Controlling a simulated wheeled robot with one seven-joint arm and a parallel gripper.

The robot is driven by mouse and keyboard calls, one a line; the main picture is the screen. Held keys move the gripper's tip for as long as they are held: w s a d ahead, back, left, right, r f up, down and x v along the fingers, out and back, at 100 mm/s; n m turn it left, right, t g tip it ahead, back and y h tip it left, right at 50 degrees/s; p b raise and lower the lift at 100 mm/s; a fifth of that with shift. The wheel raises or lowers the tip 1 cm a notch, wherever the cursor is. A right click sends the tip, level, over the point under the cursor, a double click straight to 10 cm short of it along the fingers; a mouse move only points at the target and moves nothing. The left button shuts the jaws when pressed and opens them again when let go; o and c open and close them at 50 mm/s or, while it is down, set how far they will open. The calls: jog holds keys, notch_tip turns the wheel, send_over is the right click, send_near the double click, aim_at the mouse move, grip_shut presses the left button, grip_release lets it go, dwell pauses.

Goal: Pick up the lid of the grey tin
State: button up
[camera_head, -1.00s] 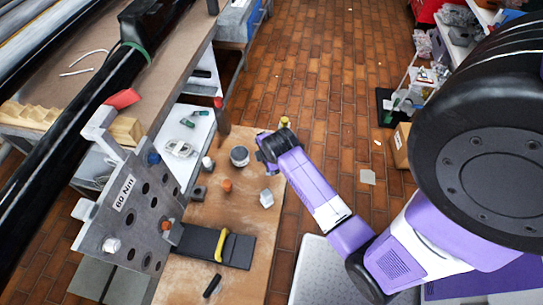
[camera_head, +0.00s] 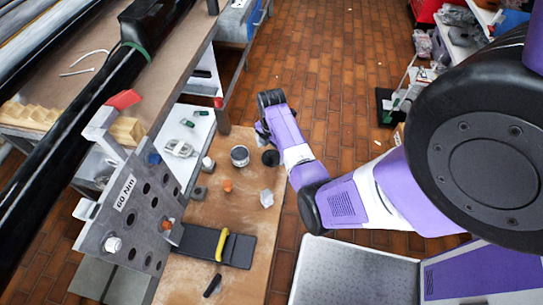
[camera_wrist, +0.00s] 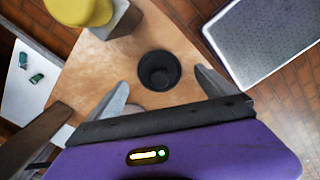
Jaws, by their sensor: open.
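The grey tin (camera_head: 239,156) stands on the brown board, left of a dark round piece (camera_head: 270,157) that looks like its lid. In the wrist view the lid (camera_wrist: 159,70) is a black disc with a raised rim and a round knob in its middle. It lies flat on the board, apart from the tin. My gripper (camera_wrist: 161,80) is open and empty, with its fingers spread to either side of the lid in that view and not visibly touching it. In the head view my gripper (camera_head: 262,132) is partly hidden by my wrist, beyond the lid.
A pale block (camera_head: 267,198), an orange cap (camera_head: 228,186) and a black plate with a yellow handle (camera_head: 222,246) lie nearer. The upright flange plate (camera_head: 130,215) stands at left.

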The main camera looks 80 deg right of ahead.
jog(key=shift+f, duration=1.3)
jog(key=c, duration=1.4)
jog(key=shift+r, duration=0.15)
